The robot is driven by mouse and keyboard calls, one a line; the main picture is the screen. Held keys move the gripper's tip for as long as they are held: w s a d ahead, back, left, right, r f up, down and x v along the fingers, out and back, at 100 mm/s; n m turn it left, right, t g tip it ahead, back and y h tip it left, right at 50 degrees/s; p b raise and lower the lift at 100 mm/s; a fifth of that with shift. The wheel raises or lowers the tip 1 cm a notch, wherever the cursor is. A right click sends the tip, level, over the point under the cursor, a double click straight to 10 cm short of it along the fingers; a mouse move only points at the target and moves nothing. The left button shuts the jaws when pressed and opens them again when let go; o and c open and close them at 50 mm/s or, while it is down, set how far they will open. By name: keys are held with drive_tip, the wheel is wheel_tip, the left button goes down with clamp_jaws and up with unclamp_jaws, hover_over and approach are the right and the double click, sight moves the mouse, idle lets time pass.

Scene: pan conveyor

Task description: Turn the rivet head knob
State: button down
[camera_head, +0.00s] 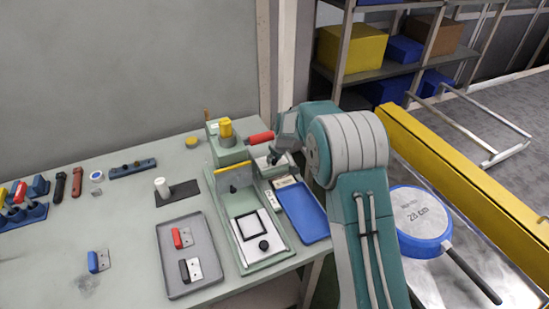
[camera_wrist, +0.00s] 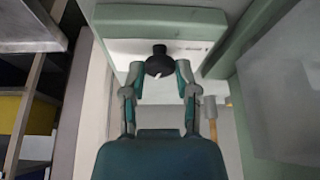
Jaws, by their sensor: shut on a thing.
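The rivet head knob (camera_wrist: 159,62) is black with a small white mark. In the wrist view it sticks out below a pale green bar of the press. My gripper (camera_wrist: 160,72) has one finger on each side of the knob and is shut on it. In the head view my gripper (camera_head: 273,158) is at the right side of the green press (camera_head: 230,153), below its red handle (camera_head: 261,137). There the knob is hidden behind my gripper and arm.
The press's base holds a white plate with a black square frame (camera_head: 250,226). A blue tray (camera_head: 302,211) lies right of it, and a grey tray (camera_head: 188,284) with red and black handled parts lies left. A blue pan (camera_head: 421,219) rests on the conveyor at right.

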drive_tip(key=shift+c, duration=1.9)
unclamp_jaws()
drive_tip(key=shift+f, duration=0.15)
drive_tip(key=shift+r, duration=0.2)
drive_tip(key=v, duration=1.1)
drive_tip(key=shift+r, duration=0.3)
